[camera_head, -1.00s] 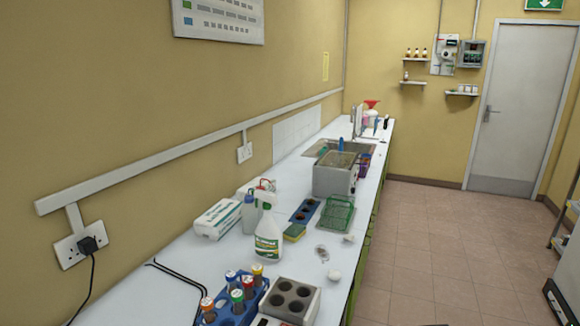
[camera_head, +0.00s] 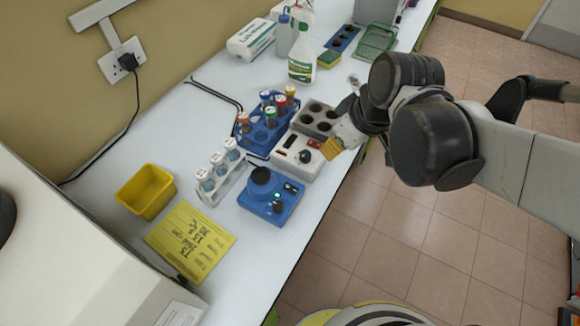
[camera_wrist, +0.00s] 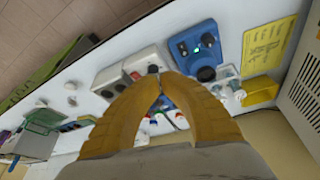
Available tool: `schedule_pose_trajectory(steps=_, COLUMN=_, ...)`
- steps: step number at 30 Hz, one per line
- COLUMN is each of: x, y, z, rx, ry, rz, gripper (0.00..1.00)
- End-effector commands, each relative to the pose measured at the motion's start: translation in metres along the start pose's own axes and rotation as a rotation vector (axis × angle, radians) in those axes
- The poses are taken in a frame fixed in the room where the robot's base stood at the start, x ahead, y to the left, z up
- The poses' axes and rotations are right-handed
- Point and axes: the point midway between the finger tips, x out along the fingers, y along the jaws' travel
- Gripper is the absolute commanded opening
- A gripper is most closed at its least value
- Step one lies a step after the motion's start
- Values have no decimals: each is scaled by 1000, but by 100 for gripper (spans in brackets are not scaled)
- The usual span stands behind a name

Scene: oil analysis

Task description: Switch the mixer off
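The mixer is a small blue box (camera_head: 256,200) with a round black cup on top and a dark knob and small switch parts on its front. A green light is lit on it. It stands near the bench's front edge, and it also shows at the top of the wrist view (camera_wrist: 207,36). My gripper (camera_head: 331,149), with yellow fingers, is above and behind the mixer, over the white heater's front right corner, apart from the mixer. In the wrist view the fingertips (camera_wrist: 158,77) meet with nothing seen between them.
A white heater (camera_head: 290,161) with a grey holed block, a blue tube rack (camera_head: 258,143) and a white vial rack (camera_head: 231,184) stand around the mixer. A yellow box (camera_head: 147,192), a yellow note (camera_head: 190,240) and a white machine (camera_head: 70,250) lie leftward.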

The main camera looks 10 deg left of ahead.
Motion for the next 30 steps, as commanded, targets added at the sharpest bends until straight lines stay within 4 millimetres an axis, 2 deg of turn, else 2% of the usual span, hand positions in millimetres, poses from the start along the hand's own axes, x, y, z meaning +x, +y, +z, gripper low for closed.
schedule_pose_trajectory(steps=1, x=6, y=-8, z=-12, rx=-61, ry=-8, rz=-31, gripper=0)
schedule_pose_trajectory(steps=3, x=14, y=-18, z=-22, rx=-138, ry=-17, rz=-70, gripper=0)
schedule_pose_trajectory(steps=9, x=29, y=-35, z=-35, rx=-260, ry=-30, rz=-132, gripper=0)
schedule_pose_trajectory(steps=23, x=35, y=-38, z=-36, rx=-275, ry=-30, rz=-139, gripper=0)
schedule_pose_trajectory(steps=26, x=46, y=-39, z=-35, rx=-276, ry=-30, rz=-139, gripper=0)
schedule_pose_trajectory(steps=30, x=73, y=-42, z=-33, rx=-275, ry=-30, rz=-140, gripper=0)
